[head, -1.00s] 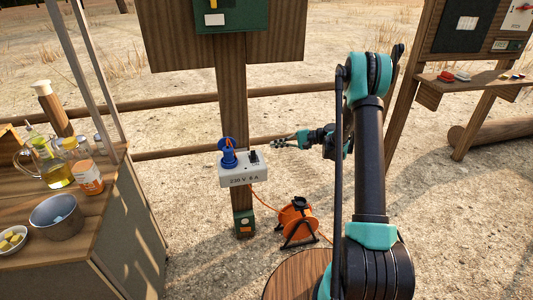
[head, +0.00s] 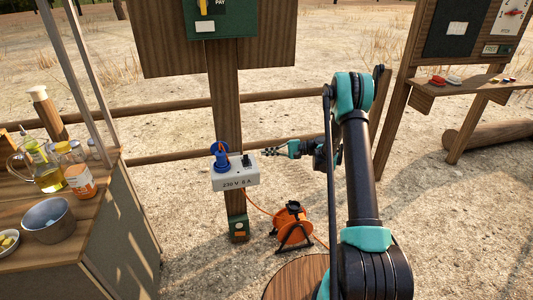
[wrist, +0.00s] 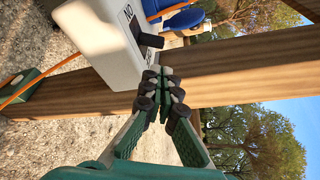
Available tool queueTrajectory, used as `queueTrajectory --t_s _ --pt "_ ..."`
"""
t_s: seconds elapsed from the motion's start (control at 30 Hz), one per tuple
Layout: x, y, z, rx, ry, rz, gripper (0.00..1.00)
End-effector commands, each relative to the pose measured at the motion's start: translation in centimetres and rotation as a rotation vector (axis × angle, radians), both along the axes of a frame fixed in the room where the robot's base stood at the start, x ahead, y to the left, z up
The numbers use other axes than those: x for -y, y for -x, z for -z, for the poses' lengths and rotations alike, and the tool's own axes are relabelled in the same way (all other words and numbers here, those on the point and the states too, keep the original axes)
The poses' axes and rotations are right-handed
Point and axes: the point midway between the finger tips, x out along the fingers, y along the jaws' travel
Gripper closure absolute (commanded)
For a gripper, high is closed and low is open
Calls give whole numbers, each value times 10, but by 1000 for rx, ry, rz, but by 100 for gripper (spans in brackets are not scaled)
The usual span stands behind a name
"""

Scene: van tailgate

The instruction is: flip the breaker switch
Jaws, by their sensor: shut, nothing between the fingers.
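The breaker switch (head: 246,160) is a small black lever on the white box (head: 236,184) marked 230 V, fixed to a wooden post. A blue plug (head: 221,158) sits left of it on the box top. In the wrist view the black lever (wrist: 151,40) sticks out from the white box (wrist: 95,40), beside a small label. My gripper (head: 267,151) is shut and empty, just right of and slightly above the switch in the head view. In the wrist view its dark fingertips (wrist: 166,84) meet close to the lever, with a small gap seen between them.
The post (head: 224,95) carries a green panel (head: 221,22) above. An orange cable reel (head: 292,222) stands on the ground below right. A counter (head: 75,215) with a pot and jars is at left. A board with a shelf (head: 470,90) is at right.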

Motion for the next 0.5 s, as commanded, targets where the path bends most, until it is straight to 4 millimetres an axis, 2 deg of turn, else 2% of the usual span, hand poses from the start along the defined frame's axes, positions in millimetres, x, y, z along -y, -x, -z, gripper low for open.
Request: queueTrajectory --t_s 0.1,0.3,0.5 --pt "-23 0 3 0 0 -3 100" --pt "-54 -1 8 0 0 -2 100" --pt "-70 -1 11 0 0 -1 100"
